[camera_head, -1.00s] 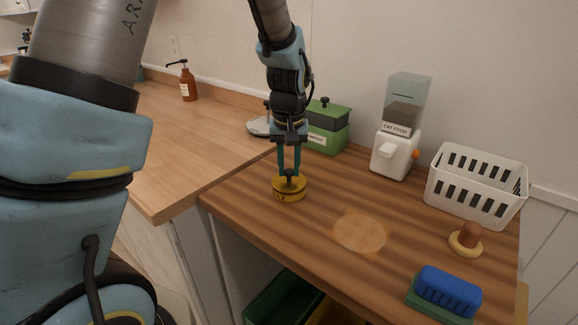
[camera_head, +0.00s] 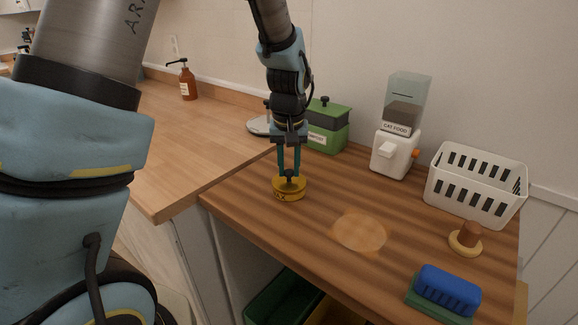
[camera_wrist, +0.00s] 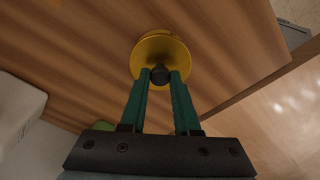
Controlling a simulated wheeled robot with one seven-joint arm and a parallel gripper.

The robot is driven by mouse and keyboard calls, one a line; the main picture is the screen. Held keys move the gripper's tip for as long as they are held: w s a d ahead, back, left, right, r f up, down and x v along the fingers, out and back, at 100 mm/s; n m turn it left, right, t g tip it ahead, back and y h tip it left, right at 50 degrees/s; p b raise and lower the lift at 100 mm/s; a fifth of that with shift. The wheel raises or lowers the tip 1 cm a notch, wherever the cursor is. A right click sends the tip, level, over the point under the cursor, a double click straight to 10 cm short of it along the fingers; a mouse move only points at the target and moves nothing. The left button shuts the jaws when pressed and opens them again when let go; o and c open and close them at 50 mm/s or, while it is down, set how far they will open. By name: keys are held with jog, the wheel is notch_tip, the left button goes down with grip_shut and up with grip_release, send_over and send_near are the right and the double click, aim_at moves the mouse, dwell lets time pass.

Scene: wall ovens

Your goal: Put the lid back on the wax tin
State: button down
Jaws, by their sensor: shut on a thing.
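The yellow wax tin (camera_head: 289,194) stands upright on the wooden counter, with dark lettering partly visible on its side. Its yellow lid (camera_head: 290,181) sits at the top of the tin, and I see no clear gap between them. My gripper (camera_head: 289,173) points straight down over the tin, its teal fingers shut on the lid's dark knob. In the wrist view, the lid (camera_wrist: 162,50) shows as a round yellow disc and my gripper (camera_wrist: 160,76) has the knob between its fingertips. The lid hides most of the tin there.
A green box (camera_head: 328,128) and a cat food dispenser (camera_head: 397,145) stand behind. A white basket (camera_head: 478,187), a wooden-handled tool (camera_head: 466,240) and a blue brush (camera_head: 447,289) are at right. A pale round patch (camera_head: 360,232) marks the counter, otherwise clear there.

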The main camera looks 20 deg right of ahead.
jog(key=shift+c, duration=0.4)
grip_release()
dwell(0.4)
jog(key=shift+r, duration=0.1)
jog(key=shift+r+p, duration=2.8)
jog(key=shift+r, duration=0.65)
grip_shut()
jog(key=shift+f, duration=0.2)
